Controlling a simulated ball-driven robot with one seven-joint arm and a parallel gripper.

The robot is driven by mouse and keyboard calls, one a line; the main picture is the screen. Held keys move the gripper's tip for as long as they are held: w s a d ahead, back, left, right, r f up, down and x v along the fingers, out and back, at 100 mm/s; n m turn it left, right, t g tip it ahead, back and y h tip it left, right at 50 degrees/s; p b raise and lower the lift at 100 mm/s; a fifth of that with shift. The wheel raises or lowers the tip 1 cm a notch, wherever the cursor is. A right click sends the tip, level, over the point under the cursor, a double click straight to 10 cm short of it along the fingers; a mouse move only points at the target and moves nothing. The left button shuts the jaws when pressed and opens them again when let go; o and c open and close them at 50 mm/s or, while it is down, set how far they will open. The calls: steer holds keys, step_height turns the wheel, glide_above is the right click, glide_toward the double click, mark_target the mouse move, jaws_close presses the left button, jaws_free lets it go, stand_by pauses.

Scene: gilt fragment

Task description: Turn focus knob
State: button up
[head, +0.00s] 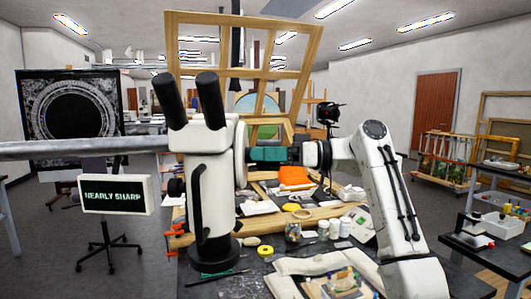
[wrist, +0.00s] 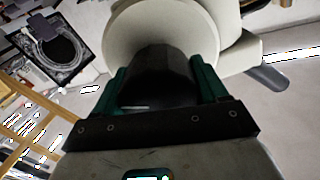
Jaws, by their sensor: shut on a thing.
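The knob sticks out from the pale round housing (wrist: 165,25). In the head view my fingers largely hide the knob. A small screen (head: 115,195) at the left reads "NEARLY SHARP".
The worktable holds an orange cloth (head: 294,176), white jars (head: 334,229), yellow tape (head: 265,251) and papers below my arm. A wooden frame (head: 245,40) stands behind. A dark display (head: 69,117) shows a ring pattern at the left.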

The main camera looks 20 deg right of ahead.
steer(key=shift+r+m+p, duration=0.1)
steer(key=shift+m+p, duration=0.95)
steer(key=shift+m, duration=0.95)
steer(key=o, duration=1)
steer(key=shift+o, duration=0.2)
steer(key=shift+d, duration=0.1)
steer(key=b+v, duration=0.3)
steer(key=v, duration=0.7)
steer(key=shift+d, duration=0.3)
steer(key=shift+s, duration=0.1)
